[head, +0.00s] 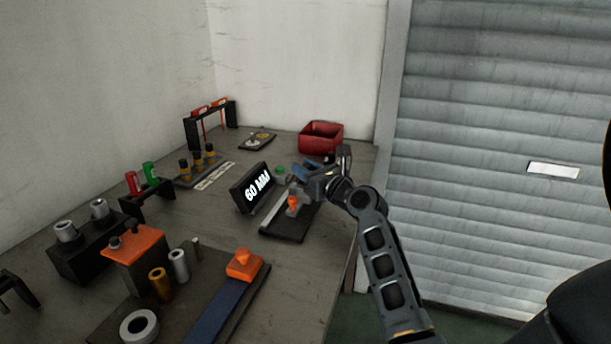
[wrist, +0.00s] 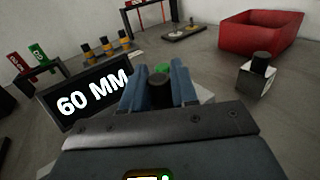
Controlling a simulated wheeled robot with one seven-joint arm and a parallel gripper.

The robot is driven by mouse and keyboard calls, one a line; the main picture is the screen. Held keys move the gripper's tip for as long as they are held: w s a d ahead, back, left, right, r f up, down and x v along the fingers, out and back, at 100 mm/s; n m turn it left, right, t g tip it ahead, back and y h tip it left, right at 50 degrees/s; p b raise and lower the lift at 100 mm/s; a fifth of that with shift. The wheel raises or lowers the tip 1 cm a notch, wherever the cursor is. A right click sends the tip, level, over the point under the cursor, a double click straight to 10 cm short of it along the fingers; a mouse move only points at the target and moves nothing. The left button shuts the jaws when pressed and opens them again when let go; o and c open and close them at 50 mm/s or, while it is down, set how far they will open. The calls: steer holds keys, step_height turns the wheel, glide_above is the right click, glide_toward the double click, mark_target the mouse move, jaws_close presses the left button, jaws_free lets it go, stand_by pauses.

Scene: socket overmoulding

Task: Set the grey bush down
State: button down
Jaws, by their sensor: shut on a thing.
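My gripper (head: 306,171) is over the back end of a dark measuring stand (head: 285,225), right of the 60 MM display. In the wrist view my gripper (wrist: 159,88) has its two blue fingers shut on a dark grey round piece, the grey bush (wrist: 160,92). Only its top and near side show between the fingers. Its lower end is hidden, so I cannot tell whether it touches the stand. In the head view the bush is not clear to make out at the fingers.
The 60 MM display (head: 252,188) stands close left of my gripper. A red bin (head: 321,139) is behind it, with a black-knobbed metal block (wrist: 257,77) nearby. Racks with yellow-black pegs (head: 197,163), an orange-topped fixture (head: 135,245) and a ring (head: 139,326) occupy the left side.

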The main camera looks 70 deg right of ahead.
steer(key=shift+f, duration=0.45)
steer(key=shift+f, duration=0.15)
steer(key=c, duration=0.9)
jaws_free()
steer(key=shift+o, duration=0.2)
steer(key=v, duration=1.2)
